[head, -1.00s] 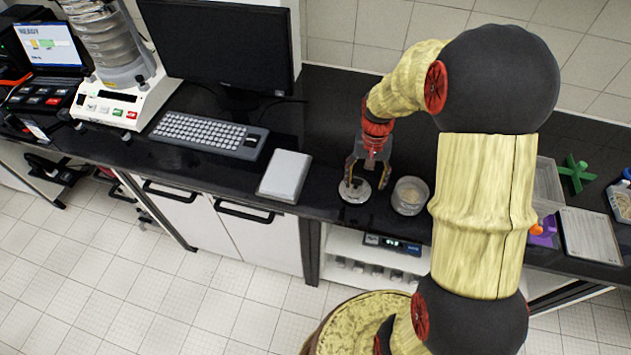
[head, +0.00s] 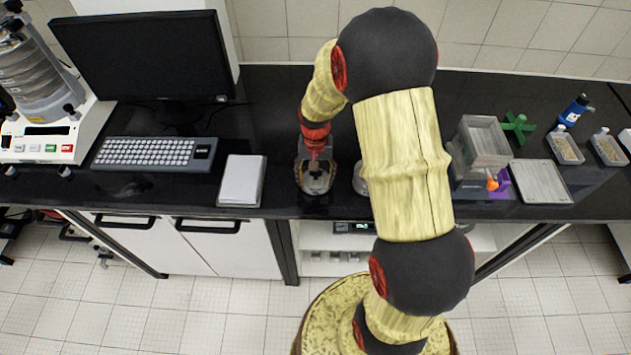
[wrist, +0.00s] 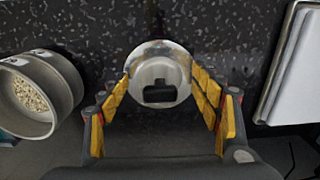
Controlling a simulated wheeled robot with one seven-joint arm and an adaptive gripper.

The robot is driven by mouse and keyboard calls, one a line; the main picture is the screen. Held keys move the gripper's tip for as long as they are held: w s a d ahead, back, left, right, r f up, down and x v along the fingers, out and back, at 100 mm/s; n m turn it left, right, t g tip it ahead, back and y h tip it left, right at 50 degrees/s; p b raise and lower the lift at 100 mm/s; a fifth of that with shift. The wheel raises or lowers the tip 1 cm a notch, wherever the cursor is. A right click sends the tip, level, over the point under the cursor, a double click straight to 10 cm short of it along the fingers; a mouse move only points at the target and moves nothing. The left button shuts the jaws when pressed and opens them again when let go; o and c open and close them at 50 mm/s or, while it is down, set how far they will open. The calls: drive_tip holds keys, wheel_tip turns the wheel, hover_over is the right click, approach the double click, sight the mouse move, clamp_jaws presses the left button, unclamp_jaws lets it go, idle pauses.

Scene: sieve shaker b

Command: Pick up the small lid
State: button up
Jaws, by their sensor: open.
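The small lid (wrist: 160,66) is a round, shiny metal disc with a black handle on top. It lies on the black counter in the wrist view, centred between the fingers. My gripper (wrist: 160,88) is open, with its yellow-padded fingers on either side of the lid and no visible grip on it. In the head view my gripper (head: 316,190) is low over the counter, and the lid under it is mostly hidden by the fingers.
A round metal container with grains (wrist: 38,95) stands left of the lid in the wrist view; my arm partly hides it in the head view. A pale flat notebook-like object (head: 242,181) lies on the other side. A keyboard (head: 152,154) and monitor (head: 145,58) are farther left.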

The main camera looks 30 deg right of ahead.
drive_tip(key=shift+f, duration=0.1)
drive_tip(key=shift+c, duration=1.3)
drive_tip(key=c, duration=1.1)
